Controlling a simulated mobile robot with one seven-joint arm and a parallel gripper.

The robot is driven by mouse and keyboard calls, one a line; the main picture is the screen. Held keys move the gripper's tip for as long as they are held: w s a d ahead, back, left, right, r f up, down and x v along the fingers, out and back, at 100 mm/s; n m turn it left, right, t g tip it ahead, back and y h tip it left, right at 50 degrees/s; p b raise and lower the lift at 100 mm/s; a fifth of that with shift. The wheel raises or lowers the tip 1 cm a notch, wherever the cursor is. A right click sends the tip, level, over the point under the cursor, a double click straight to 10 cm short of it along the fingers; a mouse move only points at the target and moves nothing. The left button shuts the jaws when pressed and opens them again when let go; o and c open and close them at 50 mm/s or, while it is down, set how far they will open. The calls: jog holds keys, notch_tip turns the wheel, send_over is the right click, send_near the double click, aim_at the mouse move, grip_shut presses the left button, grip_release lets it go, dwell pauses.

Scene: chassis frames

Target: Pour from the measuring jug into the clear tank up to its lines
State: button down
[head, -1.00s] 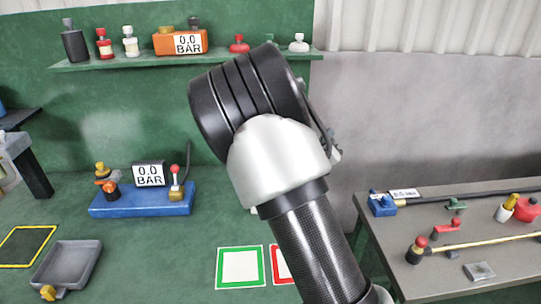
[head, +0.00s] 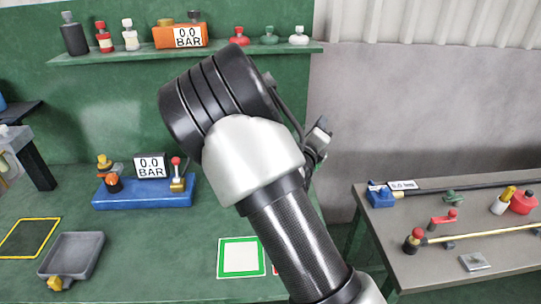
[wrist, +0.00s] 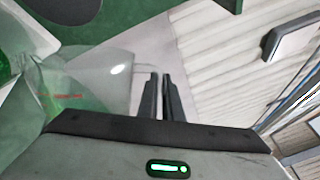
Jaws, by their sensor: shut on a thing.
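In the wrist view, my gripper (wrist: 161,98) has its two dark fingers close together, shut on a thin part that hardly shows between them. A clear, see-through vessel (wrist: 105,78) lies just left of the fingers, close against them. I take it to be the measuring jug, seen tilted in this view. A short red mark shows through clear material further left, where surfaces overlap; I cannot tell whether it is on the jug or on the clear tank. In the head view my arm hides the fingers and jug, and I cannot make out the tank.
On the green bench are a blue gauge unit (head: 140,193), a grey tray (head: 72,242), a yellow-edged square (head: 30,222) and a green-framed white square (head: 241,243). A shelf (head: 130,59) holds bottles and an orange gauge (head: 168,37). A grey table (head: 430,275) with tools stands right.

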jog(key=shift+w+a+r, duration=0.1)
jog(key=shift+a+r, duration=0.05)
jog(key=shift+r, duration=0.1)
jog(key=shift+w+a+r+n+p, duration=0.1)
jog(key=shift+a+r+n+p, duration=0.15)
jog(key=shift+n+p, duration=0.15)
jog(key=shift+w+a+r+n, duration=0.1)
jog(key=shift+a+r+n, duration=0.1)
jog(key=shift+a+n, duration=0.1)
dwell(0.7)
jog(key=s+d+f+m+b, duration=0.2)
jog(key=d+f+m+b, duration=0.3)
jog(key=f+m+b, duration=0.2)
jog(key=shift+s+d+f+m+b, duration=0.3)
jog(key=shift+s+d+b, duration=0.1)
jog(key=shift+b, duration=0.15)
dwell(1.4)
